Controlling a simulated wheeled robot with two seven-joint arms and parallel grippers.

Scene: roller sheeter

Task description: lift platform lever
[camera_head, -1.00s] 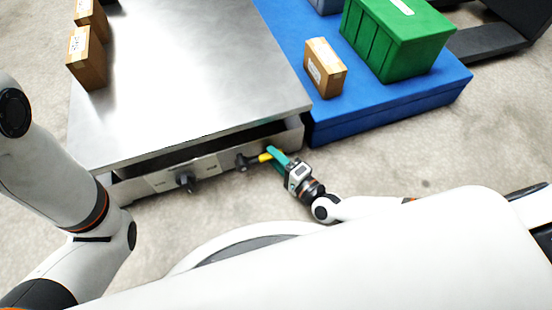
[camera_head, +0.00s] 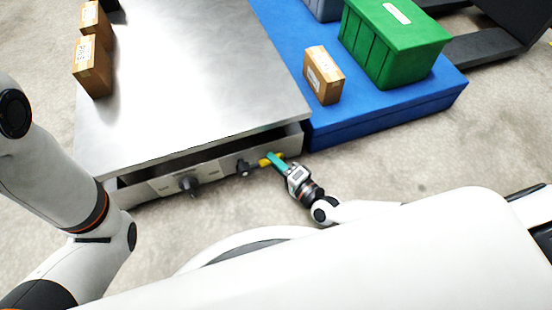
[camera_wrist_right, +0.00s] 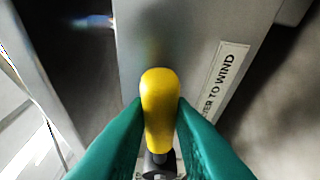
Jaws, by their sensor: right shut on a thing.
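The platform (camera_head: 200,75) is a steel table with a flat silver top. Its front panel carries a lever with a yellow handle (camera_head: 265,162) near the right end. My right gripper (camera_head: 275,158), with green fingers, is shut on the yellow handle. In the right wrist view the yellow handle (camera_wrist_right: 158,95) stands between the two green fingers (camera_wrist_right: 160,130), with the dark shaft below it. My left arm shows at the left of the head view, but its gripper is out of view.
A black knob (camera_head: 188,184) sits on the front panel left of the lever. A blue platform (camera_head: 385,112) to the right bears a cardboard box (camera_head: 324,75) and a green crate (camera_head: 393,45). Cardboard boxes (camera_head: 92,68) stand at the table's left edge. A label (camera_wrist_right: 222,80) shows beside the handle.

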